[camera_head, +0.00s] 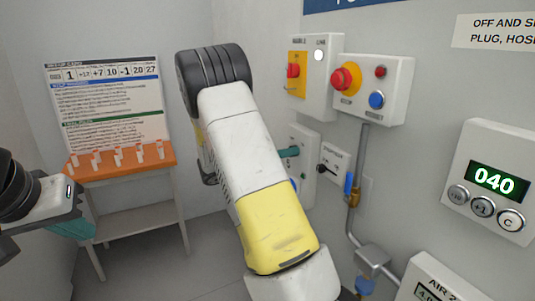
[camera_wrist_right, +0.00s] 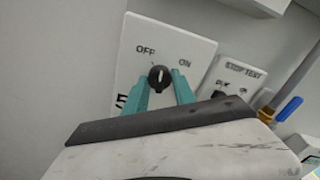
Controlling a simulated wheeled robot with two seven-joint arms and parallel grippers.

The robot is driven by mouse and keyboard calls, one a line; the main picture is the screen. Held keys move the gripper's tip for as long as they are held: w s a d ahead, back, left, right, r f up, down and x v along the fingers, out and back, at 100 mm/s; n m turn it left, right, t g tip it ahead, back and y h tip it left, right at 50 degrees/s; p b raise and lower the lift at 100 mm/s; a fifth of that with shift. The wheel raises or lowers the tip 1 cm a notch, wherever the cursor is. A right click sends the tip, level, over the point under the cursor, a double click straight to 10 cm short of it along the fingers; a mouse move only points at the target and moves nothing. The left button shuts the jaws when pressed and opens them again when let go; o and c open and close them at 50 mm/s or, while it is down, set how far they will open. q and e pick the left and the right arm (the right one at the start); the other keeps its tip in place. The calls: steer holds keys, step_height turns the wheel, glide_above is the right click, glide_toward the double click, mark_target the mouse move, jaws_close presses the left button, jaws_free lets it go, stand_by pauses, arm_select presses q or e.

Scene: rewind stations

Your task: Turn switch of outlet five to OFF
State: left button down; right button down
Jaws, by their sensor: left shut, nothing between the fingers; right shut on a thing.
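The outlet switch is a black round knob (camera_wrist_right: 158,77) on a white plate (camera_wrist_right: 134,60) marked OFF at left and ON at right, with a partly hidden 5 at its lower left. The knob's light pointer line stands roughly upright, between the two words. My right gripper (camera_wrist_right: 160,82) has its teal fingers on either side of the knob and is shut on it. In the head view my right gripper (camera_head: 289,152) shows only a teal fingertip at the plate (camera_head: 302,135); my arm hides much there. My left gripper (camera_head: 72,228) is shut and empty at far left.
A STOP TEST box (camera_head: 333,165) and a pipe with a blue valve handle (camera_head: 349,184) are close right of the plate. A box with a red button (camera_head: 345,79) sits above. An orange-topped table (camera_head: 105,171) stands left. A counter (camera_head: 495,180) reads 040.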

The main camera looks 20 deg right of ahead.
steer(key=n, duration=0.6)
steer(key=shift+n, duration=0.3)
stand_by(0.4)
steer(key=c, duration=1)
jaws_free()
steer(key=a, duration=0.8)
steer(key=shift+s, duration=0.3)
steer(key=shift+d, duration=0.1)
